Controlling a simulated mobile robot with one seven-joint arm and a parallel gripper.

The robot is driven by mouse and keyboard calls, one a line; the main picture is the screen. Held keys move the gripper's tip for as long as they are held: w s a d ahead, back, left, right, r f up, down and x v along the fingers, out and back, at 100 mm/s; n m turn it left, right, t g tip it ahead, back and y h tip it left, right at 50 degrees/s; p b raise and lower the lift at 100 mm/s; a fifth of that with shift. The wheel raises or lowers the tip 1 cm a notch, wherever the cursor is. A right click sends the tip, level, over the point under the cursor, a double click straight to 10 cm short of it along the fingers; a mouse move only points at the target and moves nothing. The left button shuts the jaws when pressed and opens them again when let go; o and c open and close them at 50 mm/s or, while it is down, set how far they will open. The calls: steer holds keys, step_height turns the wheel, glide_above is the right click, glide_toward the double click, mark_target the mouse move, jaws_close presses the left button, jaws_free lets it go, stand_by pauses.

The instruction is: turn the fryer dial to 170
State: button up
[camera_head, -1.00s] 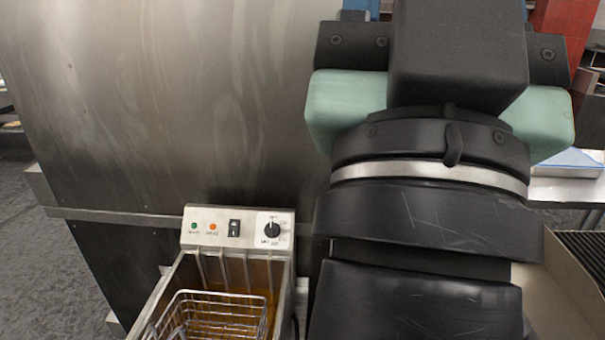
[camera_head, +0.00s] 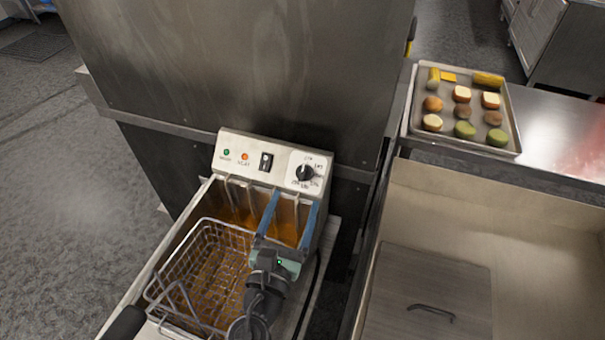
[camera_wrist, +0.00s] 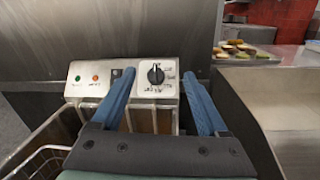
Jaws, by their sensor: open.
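The fryer (camera_head: 146,290) has a light control panel (camera_head: 228,150) at its back. The black dial (camera_head: 305,173) is on the panel's right side, with printed numbers around it that are too small to read surely. In the wrist view the dial (camera_wrist: 156,75) shows between the two blue fingers, beyond their tips. My gripper (camera_head: 293,197) is open and empty, above the right part of the fryer, with its fingers pointing at the panel. The tips lie in front of and below the dial, seemingly apart from it. The gripper also shows in the wrist view (camera_wrist: 160,75).
A wire basket (camera_head: 205,265) sits in the oil to the left of my gripper. A rocker switch (camera_head: 266,161) and two small lights (camera_head: 236,154) are left of the dial. A tall metal appliance (camera_head: 250,65) stands behind. A food tray (camera_head: 450,140) is at the back right.

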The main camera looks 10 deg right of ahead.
mark_target(304, 173)
step_height(304, 173, down, 5)
steer(key=s+a+n, duration=0.2)
steer(key=n, duration=0.3)
steer(key=shift+y, duration=0.4)
steer(key=x, duration=1.3)
steer(key=shift+s+d+r, duration=0.1)
steer(key=shift+d, duration=0.05)
jaws_close()
